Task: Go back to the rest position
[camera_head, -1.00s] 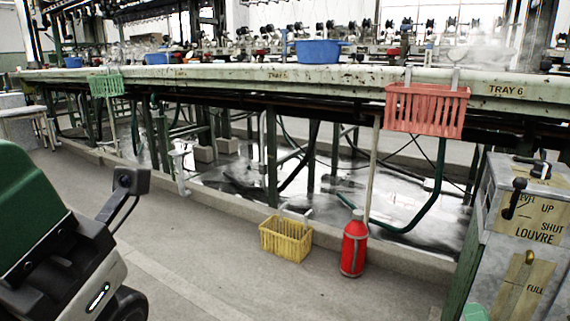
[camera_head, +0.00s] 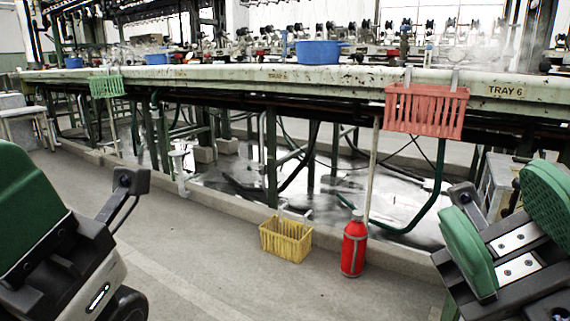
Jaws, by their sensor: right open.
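My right gripper (camera_head: 503,218) is at the lower right, in front of the grey control box. Its two green pads stand wide apart with nothing between them, so it is open and empty. Part of my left gripper (camera_head: 32,215) shows large at the lower left edge, with one green pad and dark brackets. Its other finger is out of view, so I cannot tell whether it is open or shut.
A long bench (camera_head: 220,76) carries blue basins (camera_head: 318,52). A red basket (camera_head: 427,110) and a green basket (camera_head: 106,86) hang on its front. A yellow basket (camera_head: 285,240) and a red bottle (camera_head: 354,245) stand on the floor.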

